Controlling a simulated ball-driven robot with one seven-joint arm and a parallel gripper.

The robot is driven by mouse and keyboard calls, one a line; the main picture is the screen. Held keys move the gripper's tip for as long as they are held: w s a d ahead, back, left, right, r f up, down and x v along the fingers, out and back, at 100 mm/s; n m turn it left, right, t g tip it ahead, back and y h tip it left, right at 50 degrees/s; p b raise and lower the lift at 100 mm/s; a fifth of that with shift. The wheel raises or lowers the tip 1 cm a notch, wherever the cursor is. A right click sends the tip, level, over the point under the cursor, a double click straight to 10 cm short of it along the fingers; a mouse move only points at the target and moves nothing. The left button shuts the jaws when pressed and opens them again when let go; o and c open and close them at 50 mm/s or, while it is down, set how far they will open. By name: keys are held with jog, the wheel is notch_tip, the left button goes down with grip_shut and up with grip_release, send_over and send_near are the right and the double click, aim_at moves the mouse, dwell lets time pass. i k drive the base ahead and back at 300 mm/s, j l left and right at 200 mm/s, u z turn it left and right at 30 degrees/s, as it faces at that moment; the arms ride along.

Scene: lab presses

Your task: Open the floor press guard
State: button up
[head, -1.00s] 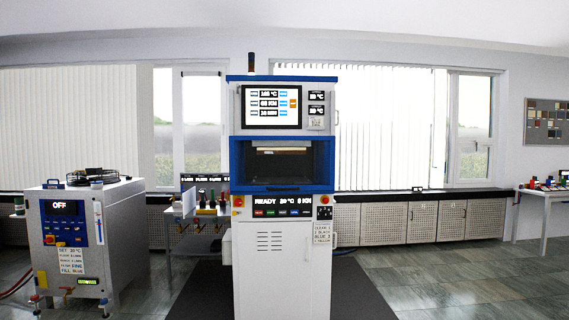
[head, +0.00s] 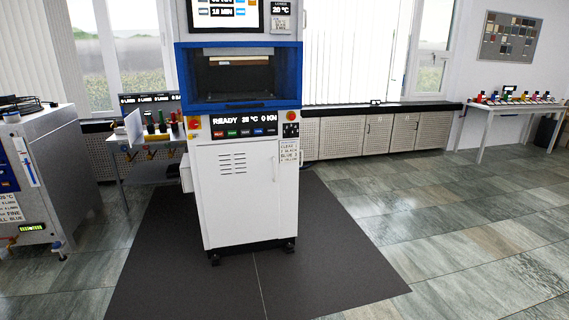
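The floor press (head: 240,185) stands upright ahead, a white cabinet with a blue-framed work opening. The opening (head: 238,78) shows a dark chamber with a pale bar across its top; I cannot tell whether a clear guard covers it. A status strip (head: 242,120) below reads READY, 20 °C and 0 KN, above a row of coloured buttons (head: 244,132). The upper screen (head: 226,12) is partly cut off by the top edge. My gripper is not in view.
A dark mat (head: 160,255) lies under the press, with clear tiled floor (head: 450,220) to the right. A grey machine (head: 45,180) stands at left. A side table (head: 150,140) holds small items. A white table (head: 500,112) with coloured items stands far right.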

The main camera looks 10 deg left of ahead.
aim_at(180, 45)
jog(key=i+j+u, duration=0.1)
jog(key=i+u, duration=0.35)
jog(key=i, duration=1.45)
